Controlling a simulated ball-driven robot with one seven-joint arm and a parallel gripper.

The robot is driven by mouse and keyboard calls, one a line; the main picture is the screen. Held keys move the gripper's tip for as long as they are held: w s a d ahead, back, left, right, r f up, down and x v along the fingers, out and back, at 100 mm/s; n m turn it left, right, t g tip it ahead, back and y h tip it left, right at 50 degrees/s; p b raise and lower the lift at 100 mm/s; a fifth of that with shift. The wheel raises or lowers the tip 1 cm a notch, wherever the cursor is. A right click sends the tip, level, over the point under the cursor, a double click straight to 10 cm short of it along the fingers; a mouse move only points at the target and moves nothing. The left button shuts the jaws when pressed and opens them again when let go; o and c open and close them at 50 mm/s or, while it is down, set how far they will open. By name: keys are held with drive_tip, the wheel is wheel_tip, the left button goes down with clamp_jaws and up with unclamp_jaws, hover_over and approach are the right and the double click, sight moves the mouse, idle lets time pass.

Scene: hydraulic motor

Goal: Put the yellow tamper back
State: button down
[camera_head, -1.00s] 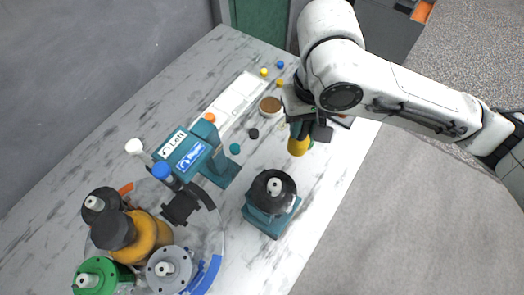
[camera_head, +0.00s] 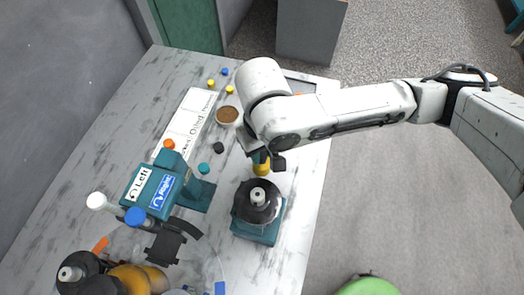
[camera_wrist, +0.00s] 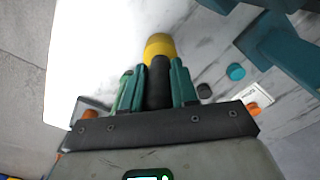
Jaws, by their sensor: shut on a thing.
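The yellow tamper (camera_wrist: 160,46) has a yellow end and a black handle. In the wrist view, my gripper (camera_wrist: 157,88) is shut on the black handle between its green fingers, with the yellow end pointing away from the palm. In the head view, the tamper's yellow end (camera_head: 262,169) shows just below my gripper (camera_head: 263,157), which hides its handle. It appears just behind the teal block with a round black top and white knob (camera_head: 257,196). I cannot tell whether the tamper touches the table or block.
A teal machine labelled Left and Right (camera_head: 152,190) stands to the left.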

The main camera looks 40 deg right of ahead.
drive_tip(key=shift+f, duration=0.45)
drive_tip(key=shift+f, duration=0.15)
drive_tip(key=c, duration=0.9)
unclamp_jaws()
drive_tip(key=shift+o, duration=0.2)
wheel_tip(320, 180, up, 12)
drive_tip(key=shift+r+p, duration=0.15)
drive_tip(key=shift+p, duration=0.45)
